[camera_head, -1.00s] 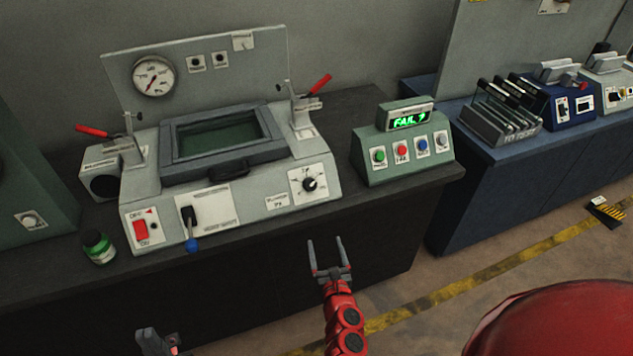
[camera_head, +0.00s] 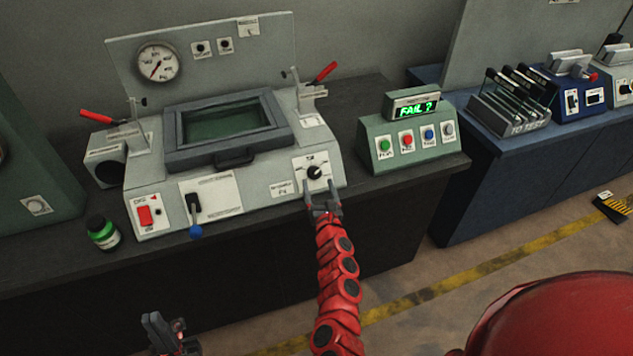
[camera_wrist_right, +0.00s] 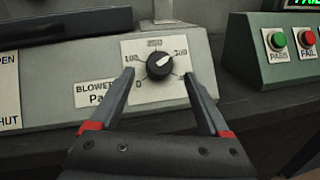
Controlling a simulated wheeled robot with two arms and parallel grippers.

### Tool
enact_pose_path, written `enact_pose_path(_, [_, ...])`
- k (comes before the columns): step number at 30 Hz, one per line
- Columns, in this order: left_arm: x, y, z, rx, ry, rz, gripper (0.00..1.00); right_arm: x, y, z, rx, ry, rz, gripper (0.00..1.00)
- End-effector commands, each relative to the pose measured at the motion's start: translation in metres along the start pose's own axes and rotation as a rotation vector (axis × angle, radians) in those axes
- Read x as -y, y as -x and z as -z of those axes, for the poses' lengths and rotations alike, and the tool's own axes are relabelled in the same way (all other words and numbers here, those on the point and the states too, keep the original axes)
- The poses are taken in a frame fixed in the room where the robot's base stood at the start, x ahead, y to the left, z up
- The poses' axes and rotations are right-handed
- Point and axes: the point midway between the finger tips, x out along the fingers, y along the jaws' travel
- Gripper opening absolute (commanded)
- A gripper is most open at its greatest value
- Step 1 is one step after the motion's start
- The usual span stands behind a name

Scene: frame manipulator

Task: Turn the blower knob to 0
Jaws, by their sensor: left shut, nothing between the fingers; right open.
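The blower knob (camera_head: 315,172) is a round black dial on a white scale plate at the front right of the grey machine (camera_head: 165,185). In the right wrist view the knob (camera_wrist_right: 159,66) has a white pointer mark aimed to the upper right, between the top and right-hand numbers; the 0 is at the lower left. My right gripper (camera_head: 322,190) is open just in front of the knob. In the wrist view its fingers (camera_wrist_right: 158,75) appear on either side of the knob, with nothing gripped. My left gripper (camera_head: 163,330) is shut and empty, low in front of the bench.
A green-labelled bottle (camera_head: 103,233) stands at the left. A green button box (camera_head: 415,142) showing "FAIL ?" stands close to the right.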

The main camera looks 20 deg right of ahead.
Motion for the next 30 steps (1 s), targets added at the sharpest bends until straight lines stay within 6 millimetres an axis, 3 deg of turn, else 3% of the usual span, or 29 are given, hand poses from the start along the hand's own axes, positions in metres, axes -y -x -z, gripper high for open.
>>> enact_pose_path(3, [-0.001, 0.012, -0.002, 0.000, 0.000, 0.000, 0.00, -0.001, -0.017, 0.003, 0.004, 0.003, -0.006, 0.80])
enact_pose_path(9, [-0.001, 0.019, -0.003, 0.000, 0.000, 0.000, 0.00, 0.000, -0.032, 0.000, 0.002, 0.002, -0.001, 0.80])
enact_pose_path(20, [-0.001, 0.019, -0.003, 0.000, 0.000, 0.000, 0.00, -0.001, -0.034, 0.000, -0.001, 0.001, -0.001, 0.78])
enact_pose_path(30, [-0.001, 0.019, -0.003, 0.000, 0.000, 0.000, 0.00, -0.001, -0.034, 0.000, 0.000, 0.001, -0.001, 0.17])
